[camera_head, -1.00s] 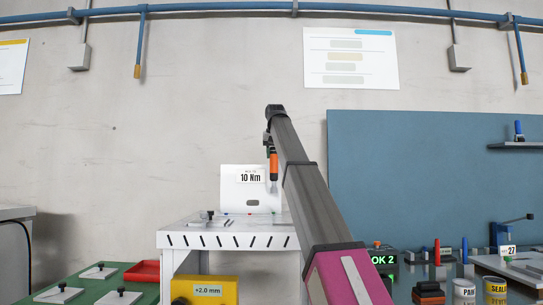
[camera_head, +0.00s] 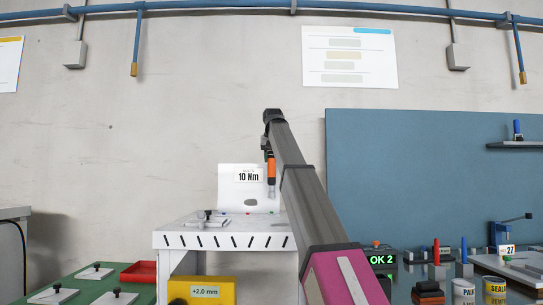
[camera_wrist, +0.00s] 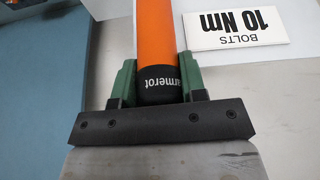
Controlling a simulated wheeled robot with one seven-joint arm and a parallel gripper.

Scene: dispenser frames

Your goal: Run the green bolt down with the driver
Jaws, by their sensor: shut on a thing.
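An orange driver (camera_head: 271,170) with a black end hangs from my gripper (camera_head: 268,150) over the right part of the white slotted bench. In the wrist view my gripper (camera_wrist: 158,88) has its green fingers shut on both sides of the driver (camera_wrist: 157,35), near its black collar. In the head view the driver's grey tip points down, close above the bench top; I cannot tell whether it touches anything. Small coloured dots lie along the back of the bench, but I cannot make out the green bolt for sure.
A white panel marked 10 Nm (camera_head: 235,195) stands at the back of the white bench (camera_head: 170,240), with a small metal fixture (camera_head: 206,217) at its left. A yellow +2.0 mm box (camera_head: 202,291) is in front. A green table (camera_head: 70,291) with a red tray (camera_head: 139,272) is at left.

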